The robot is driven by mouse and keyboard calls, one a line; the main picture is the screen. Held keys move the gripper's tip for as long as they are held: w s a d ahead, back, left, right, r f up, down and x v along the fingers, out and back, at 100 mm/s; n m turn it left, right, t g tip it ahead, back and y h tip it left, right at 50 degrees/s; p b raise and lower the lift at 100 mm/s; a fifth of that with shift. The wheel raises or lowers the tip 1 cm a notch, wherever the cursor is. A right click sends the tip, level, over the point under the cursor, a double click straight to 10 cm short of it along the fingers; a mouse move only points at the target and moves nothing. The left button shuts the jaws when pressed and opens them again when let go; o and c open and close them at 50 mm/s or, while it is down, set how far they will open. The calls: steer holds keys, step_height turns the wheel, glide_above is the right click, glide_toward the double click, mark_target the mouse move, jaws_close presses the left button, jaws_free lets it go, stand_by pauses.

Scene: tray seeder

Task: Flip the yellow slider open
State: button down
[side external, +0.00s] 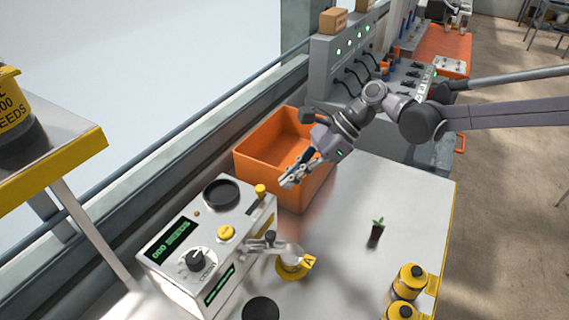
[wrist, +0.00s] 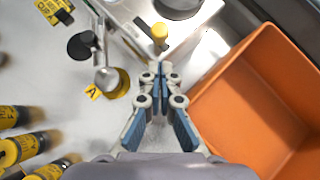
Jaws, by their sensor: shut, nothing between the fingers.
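The seeder box (side external: 207,250) is white, with a dial, green displays and a round dark opening in its top. A small yellow knob, seemingly the yellow slider (side external: 260,191), stands upright at the box's right edge by that opening. It also shows in the wrist view (wrist: 160,32), just beyond my fingertips. My gripper (side external: 287,183) is shut and empty, pointing toward the knob from the right. In the wrist view my gripper (wrist: 160,68) has its fingertips together, apart from the knob. How far the slider is open cannot be told.
An orange bin (side external: 270,148) stands close behind my gripper. A yellow button (side external: 226,232) is on the box top. A metal spout reaches over a yellow cup marked A (side external: 295,266). A seedling plug (side external: 376,233) and yellow-capped bottles (side external: 408,281) stand on the white table.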

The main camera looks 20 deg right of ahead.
steer(key=shift+a, duration=1.3)
steer(key=s+a, duration=0.3)
steer(key=d+f+v, duration=0.2)
steer(key=v, duration=1.1)
